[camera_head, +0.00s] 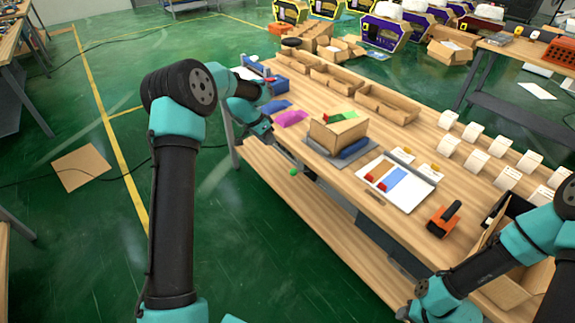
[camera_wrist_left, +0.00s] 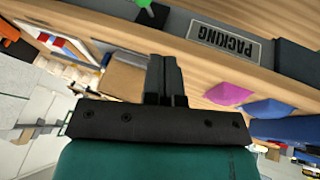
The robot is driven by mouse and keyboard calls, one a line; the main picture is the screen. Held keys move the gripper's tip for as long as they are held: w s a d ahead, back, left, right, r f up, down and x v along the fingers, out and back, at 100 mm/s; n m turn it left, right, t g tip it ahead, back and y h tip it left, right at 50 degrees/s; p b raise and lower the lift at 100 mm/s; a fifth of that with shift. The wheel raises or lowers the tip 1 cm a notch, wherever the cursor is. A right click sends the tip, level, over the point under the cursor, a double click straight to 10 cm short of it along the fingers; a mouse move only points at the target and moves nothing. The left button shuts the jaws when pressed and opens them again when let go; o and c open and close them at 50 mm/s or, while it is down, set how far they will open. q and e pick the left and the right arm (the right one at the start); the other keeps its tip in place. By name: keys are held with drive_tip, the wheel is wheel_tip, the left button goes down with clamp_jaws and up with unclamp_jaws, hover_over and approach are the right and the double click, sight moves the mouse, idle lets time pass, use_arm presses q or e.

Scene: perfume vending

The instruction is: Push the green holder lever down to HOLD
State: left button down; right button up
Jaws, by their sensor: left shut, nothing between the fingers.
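The green lever (camera_wrist_left: 150,14) shows at the top of the left wrist view, beyond my fingertips, on a small dark mount at the table's front edge. In the head view its green knob (camera_head: 293,172) sits below the near edge of the table. My left gripper (camera_wrist_left: 164,58) is shut and empty, with its two dark fingers together and pointing toward the lever, apart from it. In the head view the left gripper (camera_head: 288,153) is near the table edge, just above and left of the knob. My right gripper (camera_head: 405,312) is at the bottom edge, too little shown to tell its jaws.
A PACKING label (camera_wrist_left: 224,40) is beside the lever. An open cardboard box (camera_head: 325,138) stands on a grey plate, with a pink pouch (camera_head: 291,118) to its left. A white tray (camera_head: 412,190) and an orange tool (camera_head: 440,222) lie farther right.

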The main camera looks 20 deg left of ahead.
use_arm(q)
drive_tip(key=shift+f, duration=0.1)
drive_tip(key=s+d+x, duration=0.1)
drive_tip(key=x, duration=1.2)
drive_tip(key=shift+s+d, duration=0.15)
drive_tip(key=shift+s, duration=0.05)
